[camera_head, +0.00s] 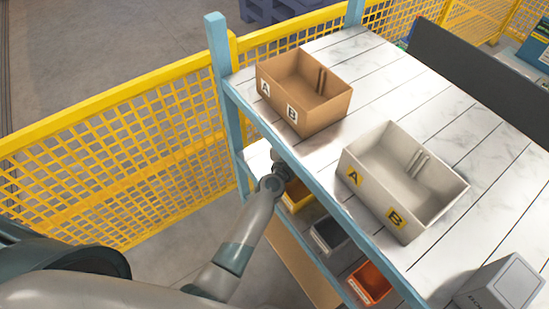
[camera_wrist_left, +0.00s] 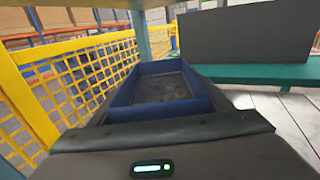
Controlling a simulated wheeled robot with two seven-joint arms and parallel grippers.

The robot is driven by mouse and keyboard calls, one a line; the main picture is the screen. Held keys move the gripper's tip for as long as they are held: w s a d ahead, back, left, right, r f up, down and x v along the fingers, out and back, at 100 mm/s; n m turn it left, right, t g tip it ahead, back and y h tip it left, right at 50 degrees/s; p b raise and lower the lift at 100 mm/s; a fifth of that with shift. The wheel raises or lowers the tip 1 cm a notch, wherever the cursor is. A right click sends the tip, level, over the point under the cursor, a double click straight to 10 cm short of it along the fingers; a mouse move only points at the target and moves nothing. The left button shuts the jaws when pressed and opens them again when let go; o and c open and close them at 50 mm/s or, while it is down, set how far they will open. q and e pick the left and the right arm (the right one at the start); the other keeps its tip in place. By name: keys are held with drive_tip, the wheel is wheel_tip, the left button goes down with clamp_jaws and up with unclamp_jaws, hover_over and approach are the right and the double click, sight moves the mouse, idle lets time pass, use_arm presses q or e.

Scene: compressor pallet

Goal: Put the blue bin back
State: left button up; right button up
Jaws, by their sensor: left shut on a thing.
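The blue bin (camera_wrist_left: 117,113) fills the middle of the left wrist view, its open top facing up and its inside dark. My left gripper (camera_wrist_left: 165,128) is shut on the near end of the bin, though the exact contact on its rim is hard to make out. In the head view my left arm reaches up to the rack, and its wrist (camera_head: 281,171) goes in under the top shelf. The fingers and the blue bin are hidden there by the shelf. My right gripper is in neither view.
A brown box (camera_head: 322,113) and a beige box (camera_head: 425,209) stand on the top shelf (camera_head: 385,92). Below are a yellow bin (camera_head: 294,199), a grey bin (camera_head: 329,240) and an orange bin (camera_head: 371,284). A rack post (camera_head: 221,70) and yellow fence (camera_head: 110,140) stand close to my left arm.

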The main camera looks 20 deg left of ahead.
use_arm(q)
drive_tip(key=shift+r, duration=0.1)
drive_tip(key=s+a+f+b, duration=0.1)
drive_tip(key=a+f+b, duration=0.6)
drive_tip(key=a, duration=0.4)
drive_tip(key=shift+s+a+b, duration=0.3)
drive_tip(key=shift+b, duration=0.25)
drive_tip(key=shift+f+b, duration=2)
drive_tip(key=shift+b, duration=0.05)
